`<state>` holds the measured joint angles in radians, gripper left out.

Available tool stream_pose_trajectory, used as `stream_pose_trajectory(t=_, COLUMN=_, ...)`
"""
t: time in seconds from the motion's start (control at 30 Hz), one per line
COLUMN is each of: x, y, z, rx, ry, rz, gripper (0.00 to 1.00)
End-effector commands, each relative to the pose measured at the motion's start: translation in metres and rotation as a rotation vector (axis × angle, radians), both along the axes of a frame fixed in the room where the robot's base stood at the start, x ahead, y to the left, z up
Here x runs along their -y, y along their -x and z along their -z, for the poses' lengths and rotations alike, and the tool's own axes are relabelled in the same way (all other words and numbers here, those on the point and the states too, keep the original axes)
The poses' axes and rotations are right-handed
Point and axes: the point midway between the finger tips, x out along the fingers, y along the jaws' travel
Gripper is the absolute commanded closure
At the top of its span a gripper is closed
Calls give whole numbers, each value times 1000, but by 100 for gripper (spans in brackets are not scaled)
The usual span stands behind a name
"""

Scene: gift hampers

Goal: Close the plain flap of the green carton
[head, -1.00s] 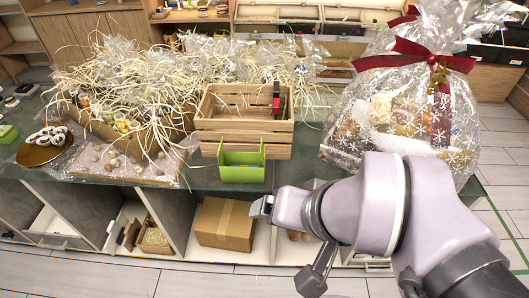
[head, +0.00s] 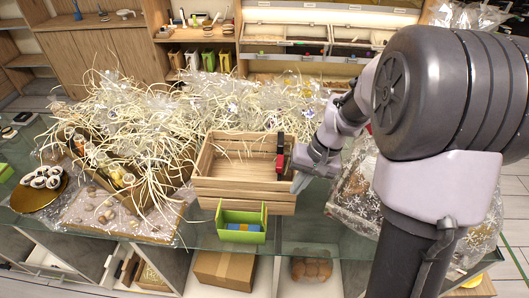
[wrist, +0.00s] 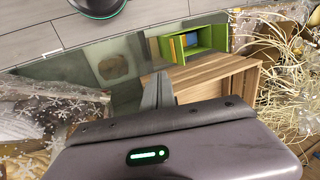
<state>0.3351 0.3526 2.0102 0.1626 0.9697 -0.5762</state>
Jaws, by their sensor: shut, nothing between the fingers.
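The small green carton (head: 240,234) stands on the glass counter in front of the wooden crate. Its top is open, and something blue shows inside. Upright green pieces rise at its left and right ends; I cannot tell which is the plain flap. In the wrist view the carton (wrist: 208,37) shows beyond the fingers, with yellow and blue in or on it. My gripper (head: 299,182) is shut and empty. It is at the crate's front right corner, above and to the right of the carton, apart from it.
The slatted wooden crate (head: 225,190), with a red and black item at its right end, is close to my gripper. Straw-filled hampers (head: 120,140) crowd the left. A clear wrapped hamper (head: 355,185) is behind my arm. A cardboard box (head: 225,268) sits on the shelf below.

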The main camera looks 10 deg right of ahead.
Motion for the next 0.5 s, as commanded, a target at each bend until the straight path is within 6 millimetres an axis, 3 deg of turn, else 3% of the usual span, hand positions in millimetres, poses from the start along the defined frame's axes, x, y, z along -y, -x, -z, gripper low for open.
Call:
stream_pose_trajectory(t=0.4, x=-26, y=-6, z=86, rx=-4, ry=0, rz=-1, gripper=100)
stream_pose_trajectory(t=0.5, x=-36, y=-10, z=98, rx=-2, ry=1, rz=-3, gripper=100)
